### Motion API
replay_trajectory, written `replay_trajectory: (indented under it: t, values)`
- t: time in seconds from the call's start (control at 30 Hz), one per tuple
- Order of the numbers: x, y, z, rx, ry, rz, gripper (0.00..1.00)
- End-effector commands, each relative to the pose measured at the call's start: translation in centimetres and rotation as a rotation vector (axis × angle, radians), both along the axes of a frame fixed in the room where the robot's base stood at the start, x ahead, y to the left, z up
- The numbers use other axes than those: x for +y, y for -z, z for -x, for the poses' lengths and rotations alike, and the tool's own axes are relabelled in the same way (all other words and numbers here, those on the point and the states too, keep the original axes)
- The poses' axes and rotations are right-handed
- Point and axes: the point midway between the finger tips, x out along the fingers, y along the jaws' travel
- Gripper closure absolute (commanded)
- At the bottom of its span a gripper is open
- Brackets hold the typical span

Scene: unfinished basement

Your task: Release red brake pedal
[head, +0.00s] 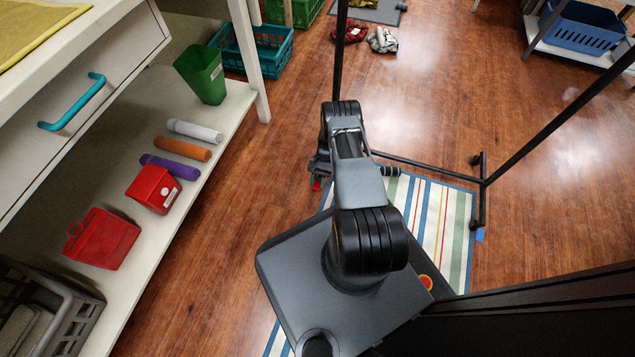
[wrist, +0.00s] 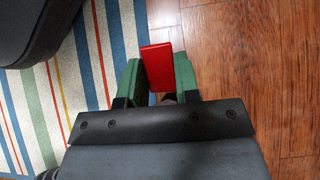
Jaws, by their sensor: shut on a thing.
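A red brake pedal (wrist: 158,68) sits between the two green fingers of my gripper (wrist: 157,78) in the wrist view. The fingers are shut on its sides. In the head view only a small bit of red (head: 316,184) shows below my gripper (head: 319,176), and my arm hides the rest. What the pedal is fixed to is hidden in both views.
A black wheeled rack (head: 420,168) stands around my arm, partly over a striped rug (head: 455,225). A white shelf (head: 228,122) at the left holds a green bin (head: 203,73), red containers (head: 103,238) and several rolls. Wood floor (head: 225,230) between shelf and arm is clear.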

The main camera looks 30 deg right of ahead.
Motion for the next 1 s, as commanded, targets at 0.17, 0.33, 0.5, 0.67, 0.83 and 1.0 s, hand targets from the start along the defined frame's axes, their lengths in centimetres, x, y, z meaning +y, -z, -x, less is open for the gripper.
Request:
replay_trajectory:
  t: [0.17, 0.33, 0.5, 0.67, 0.83, 1.0]
  values:
    - [0.0, 0.0, -0.1, -0.004, 0.002, -0.001, 0.65]
    - [-0.1, 0.0, -0.1, -0.002, 0.003, 0.001, 0.48]
    - [-0.1, 0.0, 0.0, -0.002, 0.003, 0.0, 0.45]
    - [-0.1, -0.4, 0.0, -0.001, 0.002, 0.0, 0.45]
    - [0.0, -2.6, -0.1, -0.003, 0.0, 0.001, 0.45]
    - [0.4, -6.1, 0.7, 0.001, 0.0, -0.001, 0.45]
